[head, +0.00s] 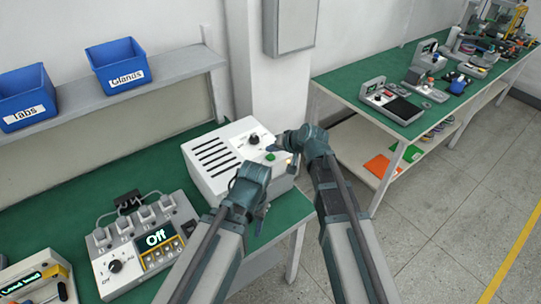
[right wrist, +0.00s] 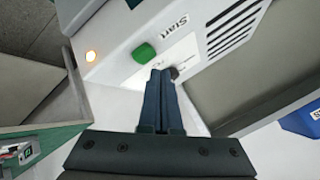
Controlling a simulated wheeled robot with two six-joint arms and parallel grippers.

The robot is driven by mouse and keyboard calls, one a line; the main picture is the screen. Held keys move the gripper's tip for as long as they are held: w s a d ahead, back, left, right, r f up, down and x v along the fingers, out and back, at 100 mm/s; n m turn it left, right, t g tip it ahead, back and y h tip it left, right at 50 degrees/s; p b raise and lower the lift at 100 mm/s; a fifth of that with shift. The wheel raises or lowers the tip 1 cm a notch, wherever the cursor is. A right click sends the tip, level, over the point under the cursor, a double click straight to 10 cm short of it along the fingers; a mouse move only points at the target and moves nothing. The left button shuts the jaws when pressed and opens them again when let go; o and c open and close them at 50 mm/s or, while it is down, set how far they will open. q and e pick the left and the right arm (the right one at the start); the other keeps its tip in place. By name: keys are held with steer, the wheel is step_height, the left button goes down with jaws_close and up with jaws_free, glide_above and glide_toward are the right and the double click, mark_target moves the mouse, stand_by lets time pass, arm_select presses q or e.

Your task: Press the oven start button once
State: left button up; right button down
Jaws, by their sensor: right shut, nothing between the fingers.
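The oven (head: 222,172) is a white box with dark vent slots on the green bench. Its panel has a green start button (head: 270,156) and a black knob (head: 254,138). My right gripper (head: 281,141) is over the panel's right side, shut and empty. In the right wrist view its fingertips (right wrist: 160,76) appear close to the green button (right wrist: 144,53), which stands out beside the word Start; contact cannot be told. The knob (right wrist: 175,73) is partly behind the fingers. My left gripper (head: 263,216) is at the oven's front, its jaws unclear.
Blue bins (head: 118,65) sit on the shelf above. A second green bench (head: 352,84) with devices is at right, across open floor.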

mark_target(272, 162)
steer(key=shift+r+p, duration=2.1)
steer(key=shift+r, duration=0.25)
steer(key=shift+f, duration=0.1)
steer(key=shift+s+f, duration=0.15)
steer(key=shift+s, duration=0.1)
steer(key=s+d+f+n+g+h+b, duration=0.1)
steer(key=s+d+f+n+g+h, duration=0.1)
steer(key=s, duration=1)
steer(key=s+d+f+n+g+h+b, duration=0.1)
steer(key=s+f+g+h, duration=0.4)
steer(key=s, duration=0.8)
steer(key=shift+d+f+n+h, duration=0.3)
steer(key=shift+d+f+n, duration=0.4)
steer(key=shift+d, duration=0.55)
